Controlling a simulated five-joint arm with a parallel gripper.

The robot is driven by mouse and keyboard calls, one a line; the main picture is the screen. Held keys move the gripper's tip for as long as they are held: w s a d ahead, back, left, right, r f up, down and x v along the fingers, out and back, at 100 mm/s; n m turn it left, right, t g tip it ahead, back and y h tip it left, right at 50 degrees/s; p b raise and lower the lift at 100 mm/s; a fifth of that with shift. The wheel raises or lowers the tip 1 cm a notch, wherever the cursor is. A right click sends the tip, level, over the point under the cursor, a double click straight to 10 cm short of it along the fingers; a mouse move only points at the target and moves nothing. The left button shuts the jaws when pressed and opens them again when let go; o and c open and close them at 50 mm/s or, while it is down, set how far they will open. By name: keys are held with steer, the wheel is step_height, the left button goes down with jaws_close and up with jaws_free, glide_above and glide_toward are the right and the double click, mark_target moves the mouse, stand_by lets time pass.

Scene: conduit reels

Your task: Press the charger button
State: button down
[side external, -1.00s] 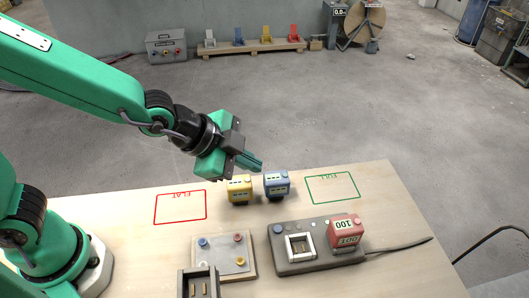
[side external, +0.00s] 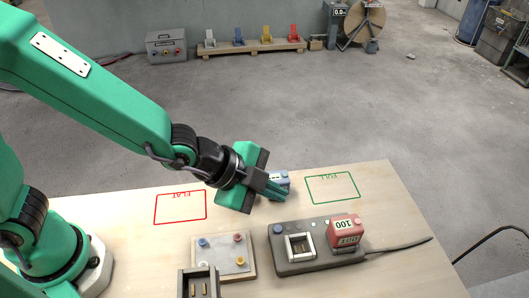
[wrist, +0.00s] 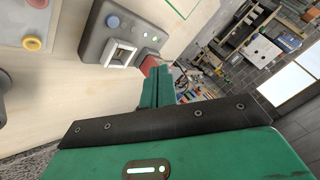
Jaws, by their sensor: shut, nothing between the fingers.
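The grey charger (side external: 312,264) lies on the wooden table. Its round blue button (side external: 278,229) is at its left end, beside an empty white-framed bay (side external: 300,246). The button also shows in the wrist view (wrist: 113,22). A red battery (side external: 346,229) marked 100 sits at the charger's right end; my fingers partly cover it in the wrist view (wrist: 149,66). My gripper (side external: 280,190) is shut and empty, above the table behind the charger, apart from the button. A blue battery (side external: 281,176) is partly hidden behind my fingers. The yellow battery is hidden by my gripper.
A board with coloured knobs (side external: 225,262) lies left of the charger, with a dark open box (side external: 185,287) in front of it. A red FLAT outline (side external: 181,221) and a green FULL outline (side external: 333,201) are empty. A cable (side external: 400,245) runs right from the charger.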

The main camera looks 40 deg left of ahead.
steer(key=shift+f, duration=4.3)
steer(key=shift+f, duration=0.85)
steer(key=shift+r, duration=0.8)
steer(key=shift+r, duration=0.1)
steer(key=shift+r, duration=2.45)
steer(key=shift+a, duration=0.1)
